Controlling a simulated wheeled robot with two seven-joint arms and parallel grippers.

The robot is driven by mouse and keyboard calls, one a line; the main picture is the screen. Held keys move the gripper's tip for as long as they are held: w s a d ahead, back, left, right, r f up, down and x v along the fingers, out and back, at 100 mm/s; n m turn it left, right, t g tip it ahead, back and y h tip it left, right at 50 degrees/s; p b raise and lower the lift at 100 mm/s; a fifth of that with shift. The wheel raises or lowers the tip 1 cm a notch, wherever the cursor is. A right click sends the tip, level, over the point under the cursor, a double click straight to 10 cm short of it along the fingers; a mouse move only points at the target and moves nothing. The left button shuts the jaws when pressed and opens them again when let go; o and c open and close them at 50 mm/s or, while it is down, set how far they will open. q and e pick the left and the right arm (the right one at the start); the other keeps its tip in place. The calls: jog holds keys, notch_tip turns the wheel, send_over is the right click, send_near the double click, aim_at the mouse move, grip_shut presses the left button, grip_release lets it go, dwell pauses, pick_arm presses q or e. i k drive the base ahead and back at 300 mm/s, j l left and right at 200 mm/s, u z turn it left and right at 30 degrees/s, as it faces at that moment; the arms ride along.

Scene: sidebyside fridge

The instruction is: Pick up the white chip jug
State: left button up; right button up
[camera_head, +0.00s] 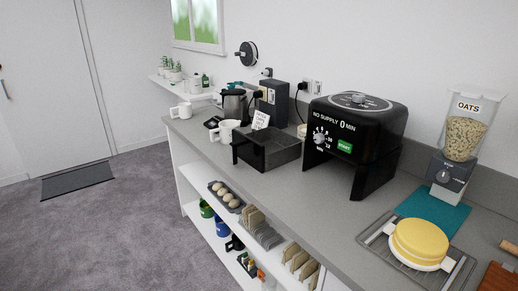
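Two white handled vessels stand on the grey counter. One white jug or mug (181,112) is at the counter's far left end, upright. Another white jug or mug (226,131) stands nearer, just left of a black open box. I cannot make out a chip on either, so I cannot tell which is the chip jug. Neither of my grippers is in view.
The grey counter (256,184) also carries the black box (266,152), a dark kettle (234,103), a black machine (352,138), an oats dispenser (462,138) and a yellow round item (420,240). Shelves below hold eggs and racks.

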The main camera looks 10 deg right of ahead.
aim_at(225, 133)
jog(key=z, duration=0.4)
jog(key=i+j+z, duration=0.5)
jog(key=j, duration=0.2)
jog(key=i+j+z, duration=0.1)
jog(key=j+z, duration=0.2)
jog(key=i+j, duration=0.15)
jog(key=j, duration=0.2)
jog(key=i+j, duration=0.1)
jog(key=j, duration=0.3)
jog(key=i+j, duration=0.15)
jog(key=j, duration=0.2)
jog(key=i+j+z, duration=0.1)
jog(key=j, duration=0.25)
jog(key=i+j, duration=0.15)
jog(key=j, duration=0.25)
jog(key=i+j, duration=0.15)
jog(key=j, duration=0.2)
